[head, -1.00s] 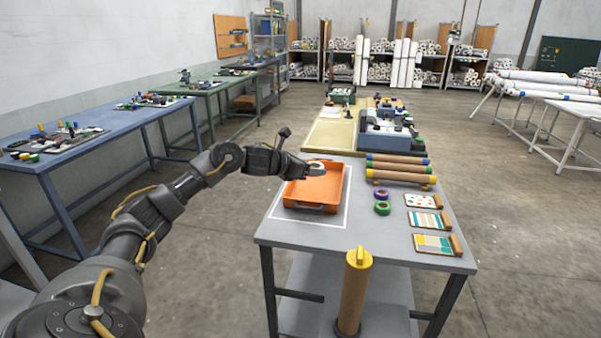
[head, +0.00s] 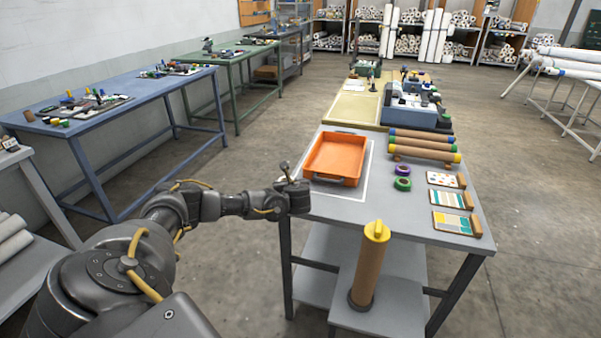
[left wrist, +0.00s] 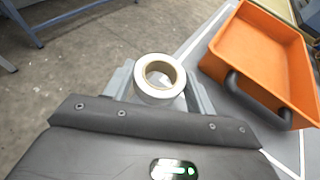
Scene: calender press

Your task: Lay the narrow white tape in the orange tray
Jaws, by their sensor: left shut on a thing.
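The narrow white tape (left wrist: 160,97) is a small white roll with a grey-brown core, held between the two grey fingers of my left gripper (left wrist: 160,86) in the left wrist view. In the head view my left gripper (head: 298,197) is at the near left corner of the table, and its own wrist hides the tape there. The orange tray (head: 335,154) is empty, on the table just beyond my gripper. In the left wrist view the tray (left wrist: 262,55) is right of the tape, apart from it. My right gripper is not in view.
A purple roll (head: 404,170) and a green roll (head: 402,184) lie right of the tray. Brown rollers (head: 422,145) and sample cards (head: 450,199) line the table's right side. A yellow-capped brown tube (head: 370,262) stands at the front. A black tray handle (left wrist: 250,92) faces my gripper.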

